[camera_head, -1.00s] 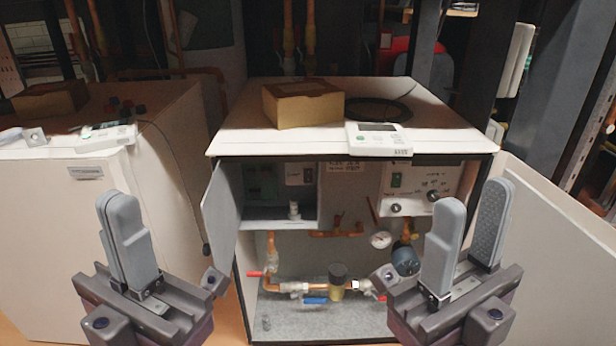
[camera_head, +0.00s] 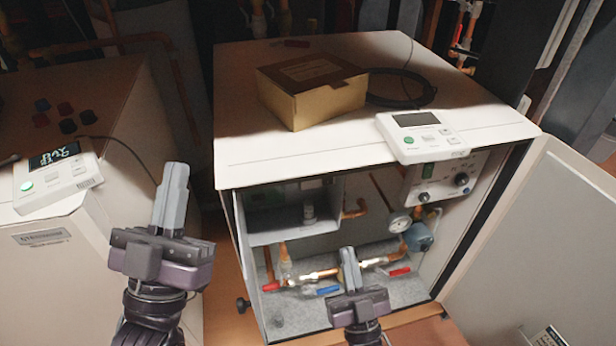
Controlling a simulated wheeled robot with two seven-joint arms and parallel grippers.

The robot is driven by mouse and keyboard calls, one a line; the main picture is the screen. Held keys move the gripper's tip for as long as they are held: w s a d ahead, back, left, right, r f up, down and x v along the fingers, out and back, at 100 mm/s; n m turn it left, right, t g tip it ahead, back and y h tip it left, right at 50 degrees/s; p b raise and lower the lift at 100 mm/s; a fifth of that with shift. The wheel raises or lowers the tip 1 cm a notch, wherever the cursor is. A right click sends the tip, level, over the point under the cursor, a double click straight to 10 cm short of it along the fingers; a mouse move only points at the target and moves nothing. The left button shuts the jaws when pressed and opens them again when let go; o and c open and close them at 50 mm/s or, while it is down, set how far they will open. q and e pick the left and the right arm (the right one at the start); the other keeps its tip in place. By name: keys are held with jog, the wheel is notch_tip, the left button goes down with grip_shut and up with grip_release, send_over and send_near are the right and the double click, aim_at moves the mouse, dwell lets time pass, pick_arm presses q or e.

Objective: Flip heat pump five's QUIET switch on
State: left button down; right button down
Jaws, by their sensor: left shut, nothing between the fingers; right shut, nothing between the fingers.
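An open white heat pump cabinet (camera_head: 290,160) stands in the middle. I cannot read a number on it. Inside at upper right is a white control panel (camera_head: 447,186) with a green switch and dark knobs; its upper part is hidden under the top's edge. I cannot make out a QUIET label. My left gripper (camera_head: 176,168) is shut and empty, left of the cabinet. My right gripper (camera_head: 347,252) is shut and empty, in front of the lower cabinet opening, below and left of the panel, apart from it.
A cardboard box (camera_head: 315,95), a white display unit (camera_head: 422,135) and a coiled dark cable (camera_head: 405,88) lie on top. Pipes and red and blue valve handles fill the lower cabinet. The open door (camera_head: 535,235) stands at right. Another cabinet with a lit display unit (camera_head: 57,176) is at left.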

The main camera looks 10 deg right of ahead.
pick_arm(q)
jog(key=shift+d, duration=0.1)
pick_arm(e)
jog(key=shift+s+d+f, duration=0.1)
jog(key=shift+s+f, duration=0.05)
jog(key=shift+f, duration=0.1)
pick_arm(q)
jog(key=shift+s, duration=0.1)
